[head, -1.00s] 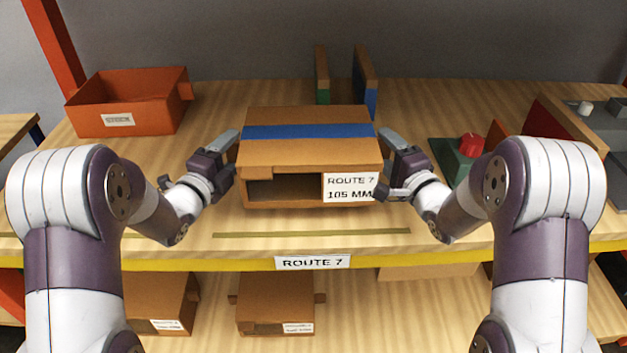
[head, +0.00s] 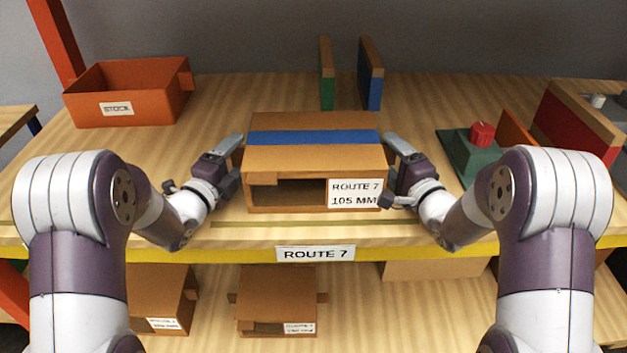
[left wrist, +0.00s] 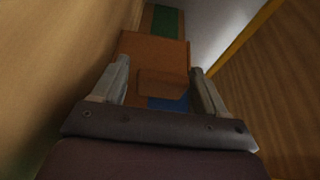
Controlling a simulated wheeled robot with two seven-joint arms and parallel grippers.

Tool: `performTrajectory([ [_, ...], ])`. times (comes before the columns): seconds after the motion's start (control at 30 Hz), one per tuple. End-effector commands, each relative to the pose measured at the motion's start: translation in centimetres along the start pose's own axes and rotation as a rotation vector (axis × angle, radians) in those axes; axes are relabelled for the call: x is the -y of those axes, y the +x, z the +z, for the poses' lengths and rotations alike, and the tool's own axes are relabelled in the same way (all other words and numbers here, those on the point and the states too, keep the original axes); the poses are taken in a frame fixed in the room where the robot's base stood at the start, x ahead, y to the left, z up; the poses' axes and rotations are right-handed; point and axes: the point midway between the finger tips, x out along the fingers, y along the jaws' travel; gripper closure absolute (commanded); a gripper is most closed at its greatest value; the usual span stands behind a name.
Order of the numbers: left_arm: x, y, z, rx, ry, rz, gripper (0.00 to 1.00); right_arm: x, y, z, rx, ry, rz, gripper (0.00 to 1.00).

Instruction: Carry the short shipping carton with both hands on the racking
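The short shipping carton (head: 285,160) is brown with a blue band across its top, an open slot in front and a label reading ROUTE 7, 105 MM. It is level, above the upper shelf's front part; I cannot tell whether its bottom touches the shelf. My left gripper (head: 238,152) is at its left side.
An orange STOCK bin (head: 117,109) stands at the back left of the racking shelf (head: 225,95). Green and blue upright boards (head: 326,75) stand behind the carton. A green device with a red knob (head: 482,134) is at right. Other cartons (head: 275,290) sit on the lower shelf.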

Motion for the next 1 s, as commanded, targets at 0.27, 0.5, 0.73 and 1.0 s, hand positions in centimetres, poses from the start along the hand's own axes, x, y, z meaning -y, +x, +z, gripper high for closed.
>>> performTrajectory([
  [0.27,0.3,0.0,-0.1,-0.002,0.001,-0.001,0.14,0.3,0.0,0.1,0.002,-0.001,-0.001,0.14],
  [0.5,0.3,-3.2,0.1,0.002,0.0,0.0,0.14,0.3,0.0,0.1,0.002,-0.001,-0.001,0.14],
  [0.73,0.4,-9.2,0.1,0.004,0.001,-0.002,0.14,0.3,0.0,0.1,0.003,-0.001,-0.001,0.14],
  [1.0,0.3,-12.0,0.0,-0.001,0.001,-0.001,0.14,0.3,-0.8,0.0,0.001,-0.001,0.0,0.14],
])
